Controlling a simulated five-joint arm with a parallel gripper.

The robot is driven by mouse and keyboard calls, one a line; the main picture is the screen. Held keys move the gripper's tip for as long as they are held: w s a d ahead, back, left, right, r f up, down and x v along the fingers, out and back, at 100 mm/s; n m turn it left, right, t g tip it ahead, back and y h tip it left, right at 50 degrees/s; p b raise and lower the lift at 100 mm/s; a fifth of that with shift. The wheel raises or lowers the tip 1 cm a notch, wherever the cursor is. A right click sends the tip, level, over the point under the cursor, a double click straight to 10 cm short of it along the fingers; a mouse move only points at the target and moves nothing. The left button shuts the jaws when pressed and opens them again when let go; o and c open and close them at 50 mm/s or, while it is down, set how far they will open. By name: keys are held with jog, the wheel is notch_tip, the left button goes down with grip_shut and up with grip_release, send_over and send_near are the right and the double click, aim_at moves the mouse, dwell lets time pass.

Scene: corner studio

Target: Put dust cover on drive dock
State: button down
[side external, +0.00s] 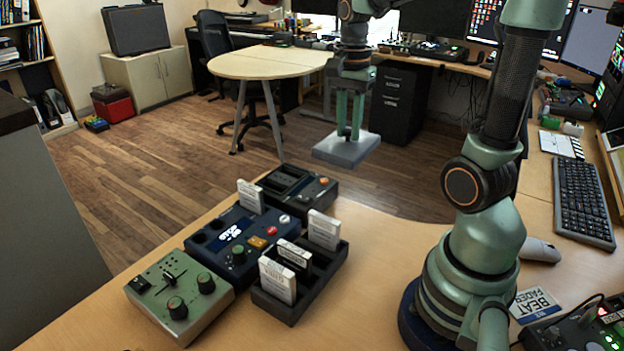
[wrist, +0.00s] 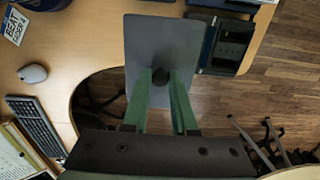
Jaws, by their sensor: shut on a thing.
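The dust cover (side external: 346,150) is a flat grey rectangular plate. My gripper (side external: 348,133) is shut on its small dark knob and holds it roughly level in the air, beyond the table's far edge. In the wrist view the plate (wrist: 150,40) lies beyond my gripper (wrist: 172,78), with the knob (wrist: 191,71) between the fingertips. The drive dock (side external: 318,190), seemingly the dark box with open bays and an orange button, sits on the table, left of and below the cover in the side view. The dock (wrist: 229,48) shows right of the plate in the wrist view.
A blue control box (side external: 236,262), a green knob box (side external: 178,312) and a black rack (side external: 327,272) with upright white cartridges crowd the table near the dock. One cartridge (side external: 250,196) stands close to the dock's left side. A keyboard (side external: 583,205) lies far right.

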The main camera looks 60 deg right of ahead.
jog(key=w+f, duration=0.4)
jog(key=w, duration=0.5)
jog(key=w+f, duration=0.3)
jog(key=w, duration=0.6)
jog(key=shift+f, duration=2.9)
jog(key=shift+f, duration=0.65)
jog(key=c, duration=1)
grip_release()
jog(key=shift+r, duration=0.1)
notch_tip(320, 180, up, 11)
